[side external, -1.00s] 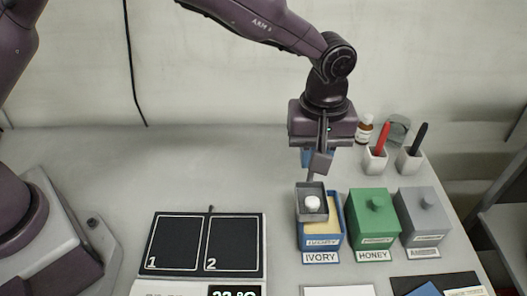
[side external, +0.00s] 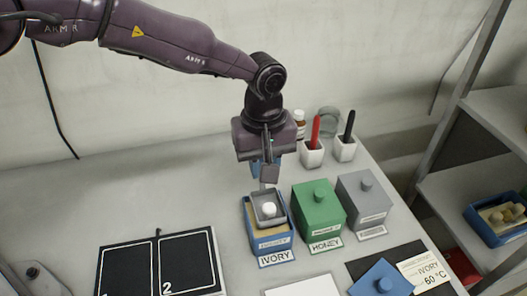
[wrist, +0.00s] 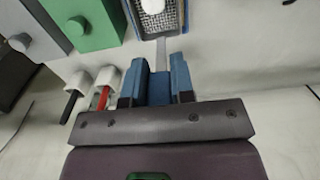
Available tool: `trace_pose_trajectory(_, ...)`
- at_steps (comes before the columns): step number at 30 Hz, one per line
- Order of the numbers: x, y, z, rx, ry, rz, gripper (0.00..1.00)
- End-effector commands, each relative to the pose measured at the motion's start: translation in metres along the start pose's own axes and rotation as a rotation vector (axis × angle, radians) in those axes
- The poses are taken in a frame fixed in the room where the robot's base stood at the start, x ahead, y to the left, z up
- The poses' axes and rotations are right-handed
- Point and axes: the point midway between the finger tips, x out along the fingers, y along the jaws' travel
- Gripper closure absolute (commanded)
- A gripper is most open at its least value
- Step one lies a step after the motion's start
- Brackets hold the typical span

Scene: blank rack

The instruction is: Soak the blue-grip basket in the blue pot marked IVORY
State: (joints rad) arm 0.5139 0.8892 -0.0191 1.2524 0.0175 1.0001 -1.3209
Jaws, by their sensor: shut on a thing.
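The blue pot (side external: 274,242) stands open behind its IVORY label (side external: 275,259), with a tan fill showing inside. The grey mesh basket (side external: 256,202) sits in the pot's mouth, sunk at least partly below the rim; its depth is hard to tell. A white rounded piece (side external: 268,209) lies in it. My gripper (side external: 265,170) is above and behind the pot, shut on the basket's blue grip (wrist: 160,90). The wrist view also shows the mesh basket (wrist: 178,20) within the blue pot's walls.
A closed green HONEY pot (side external: 319,211) and a closed grey pot (side external: 364,203) stand to the right. White cups (side external: 313,156) with red and black pens are behind. A blue lid (side external: 382,280) lies at front right. A black two-place pad (side external: 160,265) lies at left.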

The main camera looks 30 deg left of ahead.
Motion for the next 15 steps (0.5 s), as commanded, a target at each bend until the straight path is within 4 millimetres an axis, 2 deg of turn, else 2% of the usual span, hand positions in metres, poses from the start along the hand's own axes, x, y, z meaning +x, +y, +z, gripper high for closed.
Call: trace_pose_trajectory(15,0.042,0.0,0.0,0.0,0.0,-0.002,1.0)
